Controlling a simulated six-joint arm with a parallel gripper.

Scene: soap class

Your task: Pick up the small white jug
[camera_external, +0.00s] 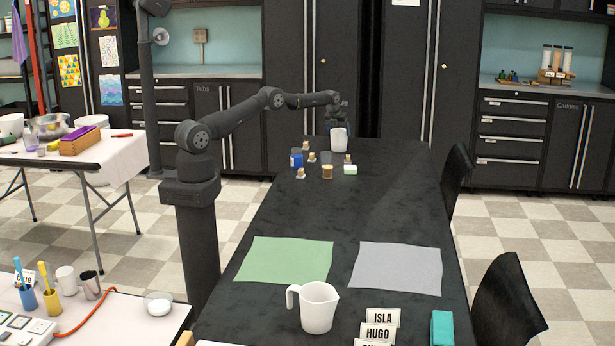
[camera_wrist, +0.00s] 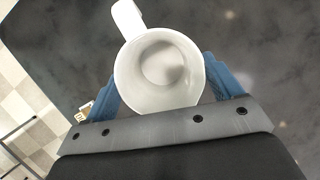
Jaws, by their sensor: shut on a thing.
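The small white jug (camera_external: 339,141) is at the far end of the black table. My gripper (camera_external: 340,126) is at it from behind, with its fingers mostly hidden in the external view. In the wrist view the jug (camera_wrist: 160,75) shows from above, empty, with its handle toward the top left. The blue fingers of my gripper (camera_wrist: 166,92) are shut on its two sides. Whether its base touches the table cannot be told.
Several small bottles, including a blue one (camera_external: 297,160) and an amber one (camera_external: 327,171), stand just nearer than the held jug. A green mat (camera_external: 285,260) and a grey mat (camera_external: 397,268) lie mid-table. Name cards (camera_external: 382,317) and a teal block (camera_external: 442,328) are near right.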

